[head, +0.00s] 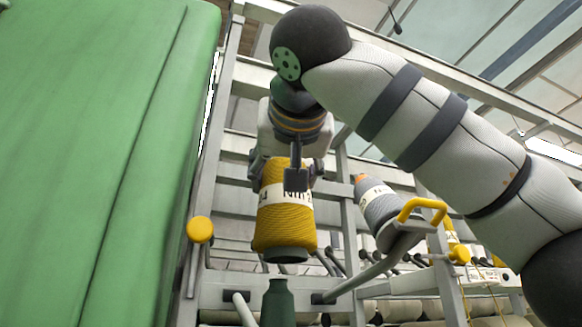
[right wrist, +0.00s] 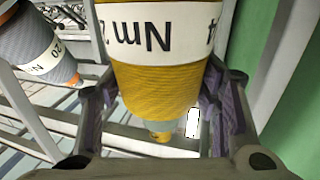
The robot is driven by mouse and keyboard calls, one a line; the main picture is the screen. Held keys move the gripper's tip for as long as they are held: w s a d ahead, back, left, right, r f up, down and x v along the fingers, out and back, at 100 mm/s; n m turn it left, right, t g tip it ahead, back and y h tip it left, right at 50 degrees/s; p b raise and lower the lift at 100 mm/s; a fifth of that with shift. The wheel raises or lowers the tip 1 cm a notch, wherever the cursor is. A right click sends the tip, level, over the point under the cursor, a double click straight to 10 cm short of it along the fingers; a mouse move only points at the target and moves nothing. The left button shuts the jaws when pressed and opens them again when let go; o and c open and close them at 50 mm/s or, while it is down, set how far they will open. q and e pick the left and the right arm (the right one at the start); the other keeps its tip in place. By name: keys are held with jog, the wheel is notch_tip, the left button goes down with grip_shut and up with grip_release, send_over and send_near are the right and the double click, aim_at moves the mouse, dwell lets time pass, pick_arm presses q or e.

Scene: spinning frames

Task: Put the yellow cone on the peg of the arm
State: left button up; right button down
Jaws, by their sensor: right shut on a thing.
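The yellow cone (head: 285,225) is a wound yellow yarn package with a white printed band and a dark green lower end. My right gripper (head: 288,172) is shut on its upper part and holds it in the air, roughly upright. In the right wrist view the yellow cone (right wrist: 158,88) sits between the fingers of my right gripper (right wrist: 160,108). A grey arm bar (head: 362,280) with a yellow handle (head: 422,207) is to the right. A grey cone (head: 380,210) with a white band is tilted beside that handle. I cannot tell which peg is free. My left gripper is out of view.
A dark green bottle-shaped piece (head: 278,304) stands just below the yellow cone. A light grey rod end (head: 243,309) is at its left. A large green panel (head: 90,160) fills the left side. A grey frame post (head: 212,165) with a yellow knob (head: 200,229) borders it.

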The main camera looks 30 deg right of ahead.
jog(key=shift+a+x, duration=0.2)
jog(key=shift+x, duration=0.95)
jog(key=shift+w+f, duration=0.25)
jog(key=shift+s+f, duration=0.15)
jog(key=shift+f, duration=4.15)
jog(key=shift+c, duration=2.4)
grip_release()
notch_tip(320, 180, up, 10)
